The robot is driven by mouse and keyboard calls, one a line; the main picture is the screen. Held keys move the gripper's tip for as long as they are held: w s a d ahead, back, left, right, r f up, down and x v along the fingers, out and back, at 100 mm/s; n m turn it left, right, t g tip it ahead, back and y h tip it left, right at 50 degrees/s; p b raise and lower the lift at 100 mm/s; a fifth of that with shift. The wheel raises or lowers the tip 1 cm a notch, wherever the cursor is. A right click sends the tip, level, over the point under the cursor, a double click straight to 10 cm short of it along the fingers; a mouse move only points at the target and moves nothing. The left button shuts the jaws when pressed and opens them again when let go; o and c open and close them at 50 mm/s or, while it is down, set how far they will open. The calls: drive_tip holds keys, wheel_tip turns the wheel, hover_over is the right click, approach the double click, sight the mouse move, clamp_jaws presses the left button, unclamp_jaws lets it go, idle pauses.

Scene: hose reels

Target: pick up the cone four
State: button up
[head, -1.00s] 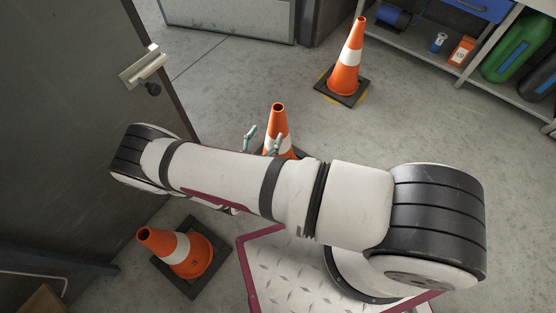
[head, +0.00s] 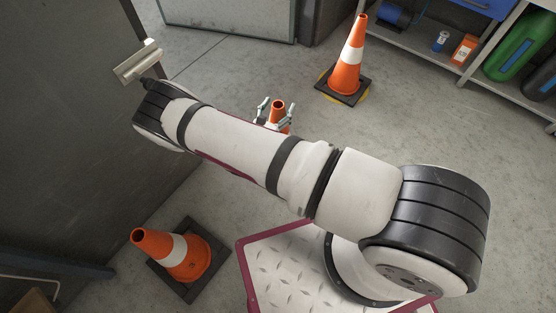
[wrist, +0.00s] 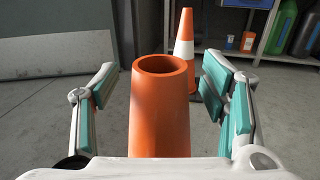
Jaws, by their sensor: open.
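Three orange cones show; I cannot tell which one is cone four. The middle cone (head: 278,112) stands beyond my arm in the head view, its lower part hidden. My gripper (head: 275,108) is open, with a finger on each side of that cone's upper part. In the wrist view the cone's hollow top (wrist: 160,95) is between the teal-padded fingers of my gripper (wrist: 163,100), with gaps on both sides. A taller cone with a white band (head: 350,60) stands behind on a black base. A third cone (head: 175,252) is at the lower left on a black base, leaning in the view.
A dark door with a metal handle (head: 137,62) is on the left, close to my arm's elbow. Concrete floor lies clear between the tall cone and the shelf.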

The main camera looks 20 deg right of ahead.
clamp_jaws()
drive_tip(key=shift+r, duration=0.15)
